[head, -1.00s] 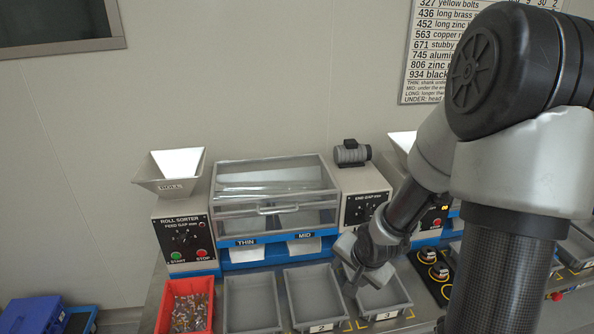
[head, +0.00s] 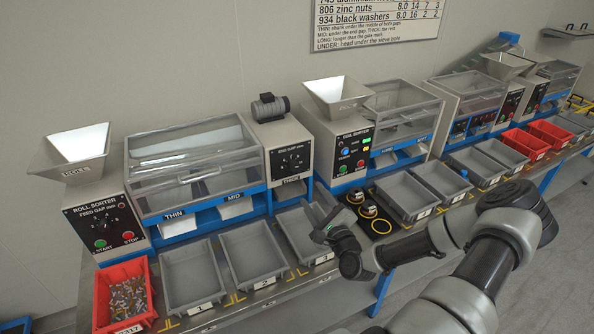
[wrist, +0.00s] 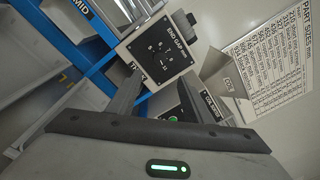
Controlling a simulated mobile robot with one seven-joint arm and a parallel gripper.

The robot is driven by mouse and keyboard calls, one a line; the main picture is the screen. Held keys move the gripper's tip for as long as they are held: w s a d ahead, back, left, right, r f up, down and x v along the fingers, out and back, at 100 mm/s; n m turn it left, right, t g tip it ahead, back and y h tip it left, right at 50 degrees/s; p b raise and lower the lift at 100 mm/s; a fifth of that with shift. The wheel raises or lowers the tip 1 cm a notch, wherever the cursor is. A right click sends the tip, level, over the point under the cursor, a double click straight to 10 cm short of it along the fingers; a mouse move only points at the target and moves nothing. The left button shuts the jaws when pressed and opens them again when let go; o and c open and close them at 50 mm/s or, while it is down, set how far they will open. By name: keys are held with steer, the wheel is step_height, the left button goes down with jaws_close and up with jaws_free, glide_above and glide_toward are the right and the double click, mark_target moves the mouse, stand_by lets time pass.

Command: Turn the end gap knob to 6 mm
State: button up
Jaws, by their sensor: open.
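The end gap knob (head: 292,161) sits in the middle of the black END GAP panel (head: 284,167) on the grey box at the right end of the roll sorter. In the wrist view the panel (wrist: 152,65) is tilted, with its dial marks around the knob; the knob's setting is too small to read. My gripper (head: 325,228) is in front of and below the panel, over the grey bin marked 3, apart from the knob. In the wrist view its two fingers (wrist: 157,98) stand apart with nothing between them, pointing toward the panel.
The roll sorter's clear cover (head: 195,160) is left of the panel. The coil sorter (head: 340,145) stands close on the right. Grey bins (head: 191,276) and a red bin of parts (head: 122,298) line the bench front. A small motor (head: 270,107) sits on the box.

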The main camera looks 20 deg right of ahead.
mark_target(294, 168)
steer(key=w, duration=0.4)
steer(key=w+p, duration=0.1)
steer(key=w, duration=0.9)
steer(key=shift+w+d, duration=0.25)
steer(key=c, duration=1.1)
steer(key=shift+o, duration=0.2)
steer(key=shift+f, duration=0.15)
